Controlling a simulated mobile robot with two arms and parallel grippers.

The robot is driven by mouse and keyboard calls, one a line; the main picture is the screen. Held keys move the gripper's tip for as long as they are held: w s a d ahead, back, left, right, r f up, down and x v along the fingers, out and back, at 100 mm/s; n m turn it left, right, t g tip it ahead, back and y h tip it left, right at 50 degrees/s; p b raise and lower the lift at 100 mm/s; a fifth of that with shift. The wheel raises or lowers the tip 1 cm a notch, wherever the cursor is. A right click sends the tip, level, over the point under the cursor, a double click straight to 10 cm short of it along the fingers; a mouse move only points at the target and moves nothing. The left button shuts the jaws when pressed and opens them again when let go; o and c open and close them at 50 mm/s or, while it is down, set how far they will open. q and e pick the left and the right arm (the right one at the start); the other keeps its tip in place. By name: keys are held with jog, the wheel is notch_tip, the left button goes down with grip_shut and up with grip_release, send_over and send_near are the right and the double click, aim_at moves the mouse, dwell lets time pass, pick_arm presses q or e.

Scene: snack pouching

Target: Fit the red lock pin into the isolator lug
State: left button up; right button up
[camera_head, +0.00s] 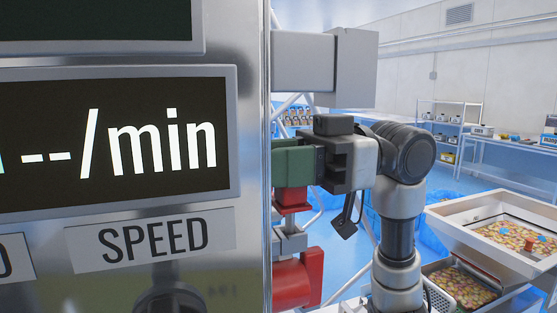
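A red part (291,200) shows just below a green block (294,165), beside the right edge of the steel cabinet. I cannot tell whether this red part is the lock pin. A larger red piece (299,282) sits lower on the cabinet's side, perhaps part of the isolator; no lug can be made out. My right gripper (322,165) points left toward the cabinet's side, at the green block. Its fingertips are not clearly seen, so its hold is unclear. My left gripper is not in view.
The steel cabinet (251,257) with its rate display (118,140) and SPEED label (150,238) fills the left half, close to the camera. A grey box (357,68) juts out above my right arm. Trays of colourful snacks (518,240) stand at the lower right.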

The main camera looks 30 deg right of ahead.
jog(key=shift+f+b, duration=1.25)
jog(key=shift+f, duration=0.2)
jog(key=o, duration=0.9)
jog(key=shift+r, duration=0.1)
jog(key=shift+d, duration=0.3)
jog(key=b+v, duration=0.3)
jog(key=v, duration=0.7)
jog(key=shift+b, duration=0.3)
jog(key=shift+s+d, duration=0.1)
jog(key=shift+s, duration=0.05)
